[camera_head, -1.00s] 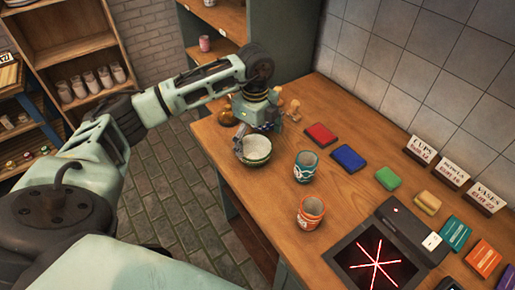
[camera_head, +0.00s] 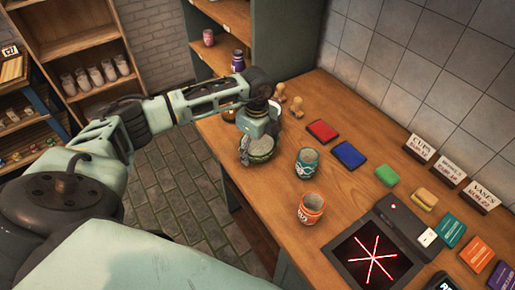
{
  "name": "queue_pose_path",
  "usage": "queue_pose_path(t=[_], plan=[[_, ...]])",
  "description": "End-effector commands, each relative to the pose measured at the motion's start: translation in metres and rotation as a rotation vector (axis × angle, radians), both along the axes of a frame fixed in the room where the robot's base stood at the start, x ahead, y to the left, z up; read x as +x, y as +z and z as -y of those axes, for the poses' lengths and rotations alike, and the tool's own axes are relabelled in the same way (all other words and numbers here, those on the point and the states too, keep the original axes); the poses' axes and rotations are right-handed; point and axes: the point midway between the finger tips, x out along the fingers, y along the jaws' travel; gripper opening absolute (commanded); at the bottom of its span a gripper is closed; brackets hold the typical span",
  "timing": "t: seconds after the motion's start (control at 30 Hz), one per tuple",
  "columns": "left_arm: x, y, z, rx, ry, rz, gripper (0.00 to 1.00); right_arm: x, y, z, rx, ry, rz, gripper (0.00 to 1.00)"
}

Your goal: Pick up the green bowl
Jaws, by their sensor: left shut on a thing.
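The green bowl (camera_head: 262,152) is on the wooden counter near its front left edge, partly hidden by my left gripper (camera_head: 247,154). My left gripper comes down over the bowl's left side and is shut on it. I cannot tell whether the bowl is clear of the counter. My right gripper is not in view.
A teal cup (camera_head: 306,163) and an orange cup (camera_head: 311,208) stand right of the bowl. Red (camera_head: 322,131), blue (camera_head: 348,154) and green (camera_head: 387,175) pads lie behind them. A dark panel with red lines (camera_head: 372,256) is at the front right. Wooden stamps (camera_head: 297,106) stand behind the gripper.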

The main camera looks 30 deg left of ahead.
Motion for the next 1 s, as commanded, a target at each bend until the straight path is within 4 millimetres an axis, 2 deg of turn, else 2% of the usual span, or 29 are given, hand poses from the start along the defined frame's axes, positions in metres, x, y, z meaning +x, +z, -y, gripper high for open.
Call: queue_pose_path(t=[0.03,0.33,0.77,0.87,1.0], plan=[[0.000,0.000,0.000,0.000,0.000,-0.001,0.69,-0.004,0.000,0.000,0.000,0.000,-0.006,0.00],[-0.001,0.000,0.000,0.000,0.000,-0.002,0.42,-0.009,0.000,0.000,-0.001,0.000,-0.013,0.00],[0.001,0.005,0.000,-0.001,0.001,0.002,0.42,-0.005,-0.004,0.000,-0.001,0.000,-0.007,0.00],[0.001,0.014,0.000,-0.001,0.000,0.003,0.42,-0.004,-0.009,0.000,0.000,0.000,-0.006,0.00],[0.002,0.037,0.000,-0.002,-0.001,0.007,0.42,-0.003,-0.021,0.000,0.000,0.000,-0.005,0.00]])
